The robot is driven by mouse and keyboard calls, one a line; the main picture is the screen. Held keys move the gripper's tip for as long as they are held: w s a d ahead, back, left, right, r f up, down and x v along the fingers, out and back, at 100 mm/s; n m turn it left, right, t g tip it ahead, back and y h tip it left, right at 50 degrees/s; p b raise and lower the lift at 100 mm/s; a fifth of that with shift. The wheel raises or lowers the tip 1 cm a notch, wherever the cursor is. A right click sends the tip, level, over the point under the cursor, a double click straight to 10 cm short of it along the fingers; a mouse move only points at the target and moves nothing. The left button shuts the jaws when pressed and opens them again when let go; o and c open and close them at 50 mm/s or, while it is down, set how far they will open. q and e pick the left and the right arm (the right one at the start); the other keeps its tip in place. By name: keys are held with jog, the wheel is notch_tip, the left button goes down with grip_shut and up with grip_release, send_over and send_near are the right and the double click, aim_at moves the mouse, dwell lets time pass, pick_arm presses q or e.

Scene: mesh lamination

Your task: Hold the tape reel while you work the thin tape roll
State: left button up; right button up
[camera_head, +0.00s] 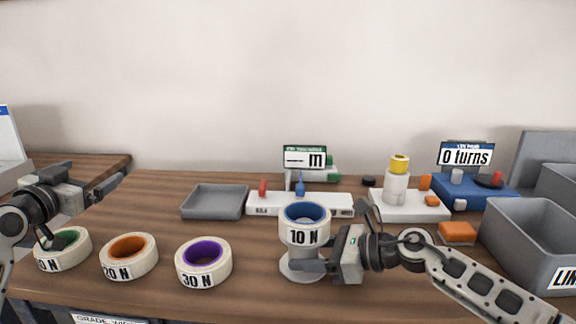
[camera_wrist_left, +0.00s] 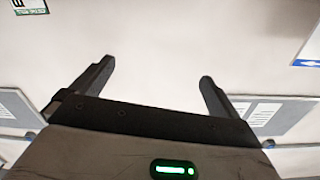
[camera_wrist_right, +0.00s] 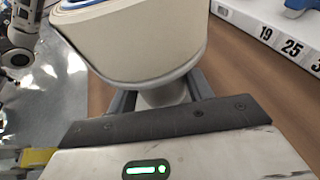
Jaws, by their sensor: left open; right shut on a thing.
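My right gripper (camera_head: 312,262) comes from the right and is shut on the pedestal's stem, just below the roll. In the right wrist view, the stem (camera_wrist_right: 165,95) stands between the fingers under a grey flange. A small yellow roll (camera_head: 399,163) tops a white stand at the back right; I cannot tell which roll is the thin one. My left gripper (camera_head: 98,170) is open and empty, raised above the table's left side.
Rolls with green (camera_head: 64,250), orange (camera_head: 128,256) and purple (camera_head: 203,262) cores lie along the front left. A grey tray (camera_head: 214,202), a white numbered strip (camera_head: 325,206) and a blue turns counter (camera_head: 480,190) stand behind. Grey bins (camera_head: 535,245) fill the right.

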pick_arm(q)
jog(key=w+d+r+m+g+h, duration=0.1)
jog(key=w+d+r+g+h, duration=0.15)
jog(key=d, duration=0.55)
jog(key=w+d+r+g+h, duration=0.1)
jog(key=w+d+h, duration=0.15)
jog(key=d, duration=0.45)
notch_tip(320, 180, up, 2)
jog(key=r+m+g+y, duration=0.1)
jog(key=m+g+y, duration=0.15)
jog(key=g, duration=0.75)
send_over(307, 220)
jog(key=s+a, duration=0.3)
jog(key=s, duration=0.1)
jog(key=shift+m, duration=0.45)
jog(key=x, duration=0.8)
jog(key=s+x, duration=0.1)
jog(key=x, duration=0.3)
jog(key=shift+a+f, duration=0.2)
jog(key=shift+f, duration=0.15)
